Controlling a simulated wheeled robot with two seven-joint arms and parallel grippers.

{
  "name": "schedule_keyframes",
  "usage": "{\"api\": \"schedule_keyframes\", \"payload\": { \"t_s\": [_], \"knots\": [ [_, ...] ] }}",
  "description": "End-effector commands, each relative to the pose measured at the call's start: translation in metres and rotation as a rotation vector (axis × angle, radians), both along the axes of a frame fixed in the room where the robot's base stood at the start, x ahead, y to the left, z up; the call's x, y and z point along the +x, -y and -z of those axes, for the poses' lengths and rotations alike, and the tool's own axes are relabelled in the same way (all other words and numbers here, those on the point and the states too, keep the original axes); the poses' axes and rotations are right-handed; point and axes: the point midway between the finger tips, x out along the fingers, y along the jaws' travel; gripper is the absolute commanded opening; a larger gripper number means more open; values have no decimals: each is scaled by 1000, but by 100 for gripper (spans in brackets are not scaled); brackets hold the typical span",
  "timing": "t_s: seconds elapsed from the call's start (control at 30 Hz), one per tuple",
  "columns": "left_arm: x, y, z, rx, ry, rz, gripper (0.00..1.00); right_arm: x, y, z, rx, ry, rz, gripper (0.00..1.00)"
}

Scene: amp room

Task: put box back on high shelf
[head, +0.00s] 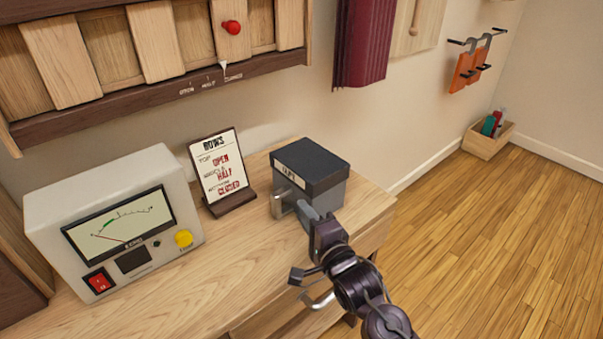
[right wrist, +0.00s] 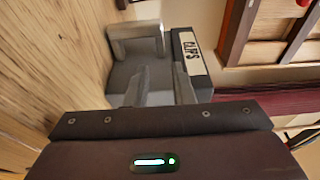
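The box (head: 317,169) is grey with a black lid and a white label. It stands upright on the wooden table near its right end. In the right wrist view the box (right wrist: 186,66) appears turned sideways, its label reading "CLIPS". My right gripper (head: 298,206) is at the front of the box, with pale grey finger-like parts against or just before its front face. Whether they close on anything I cannot tell. My left gripper is not in view. No high shelf is clearly visible.
A meter unit (head: 115,225) with a red switch and yellow knob stands left on the table (head: 215,275). A "ROWS" sign (head: 222,172) stands between it and the box. A slatted wall panel (head: 155,50) and a maroon cloth (head: 362,40) hang above.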

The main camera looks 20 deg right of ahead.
Motion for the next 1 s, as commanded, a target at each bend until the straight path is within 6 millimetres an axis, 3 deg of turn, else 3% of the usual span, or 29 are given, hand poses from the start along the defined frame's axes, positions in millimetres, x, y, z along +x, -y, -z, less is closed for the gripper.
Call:
{"api": "schedule_keyframes", "payload": {
  "t_s": [0.5, 0.83, 1.0],
  "knots": [
    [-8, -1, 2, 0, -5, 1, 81, 62, -13, 0, -2, 0, 0, 22],
    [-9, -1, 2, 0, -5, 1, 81, 70, -14, 1, 0, -2, 0, 22],
    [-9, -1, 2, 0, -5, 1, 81, 69, -14, 1, -1, -2, 0, 1]
  ]
}}
